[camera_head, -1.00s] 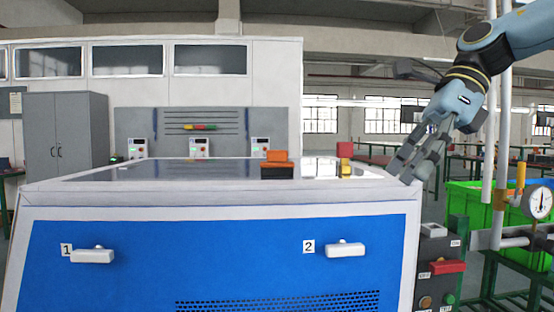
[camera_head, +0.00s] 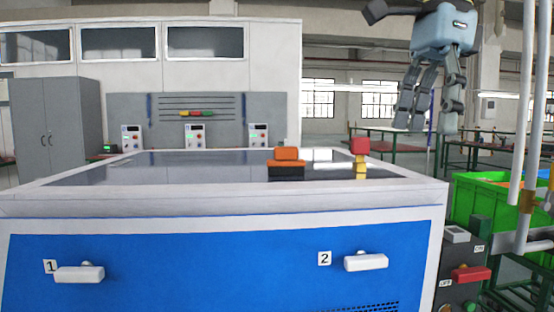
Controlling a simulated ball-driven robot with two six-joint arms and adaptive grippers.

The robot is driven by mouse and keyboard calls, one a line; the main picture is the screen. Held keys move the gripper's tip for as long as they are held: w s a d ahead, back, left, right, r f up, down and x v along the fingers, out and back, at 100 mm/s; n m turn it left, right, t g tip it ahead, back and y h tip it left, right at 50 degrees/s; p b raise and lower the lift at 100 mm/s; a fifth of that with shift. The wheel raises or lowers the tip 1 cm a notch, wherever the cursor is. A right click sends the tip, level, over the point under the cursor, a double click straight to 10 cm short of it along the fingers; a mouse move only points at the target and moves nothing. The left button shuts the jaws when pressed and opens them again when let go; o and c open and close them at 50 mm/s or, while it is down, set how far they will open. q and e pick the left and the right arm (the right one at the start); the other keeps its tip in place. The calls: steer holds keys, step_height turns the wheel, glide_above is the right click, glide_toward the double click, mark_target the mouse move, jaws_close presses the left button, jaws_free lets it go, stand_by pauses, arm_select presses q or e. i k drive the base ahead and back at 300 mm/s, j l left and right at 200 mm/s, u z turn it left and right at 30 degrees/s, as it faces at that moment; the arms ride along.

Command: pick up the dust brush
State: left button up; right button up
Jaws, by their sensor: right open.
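An orange block-like thing with a dark lower part (camera_head: 286,161) sits on the top of the blue and white machine (camera_head: 225,200), right of centre. It may be the dust brush, but it is too small to be sure. A small red and yellow thing (camera_head: 360,156) stands to its right on the same top. My right gripper (camera_head: 426,122) hangs at the upper right with its fingers pointing down, apart and empty. In the picture it is above and right of both things, touching neither. My left gripper is not in view.
The machine front has white handles labelled 1 (camera_head: 80,274) and 2 (camera_head: 366,262). A control box with a red handle (camera_head: 471,274) is at its right side. A green bin (camera_head: 492,208) and white pipes (camera_head: 523,110) stand at the right. The left part of the machine top is clear.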

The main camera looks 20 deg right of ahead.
mark_target(286, 161)
steer(key=i, duration=1.2)
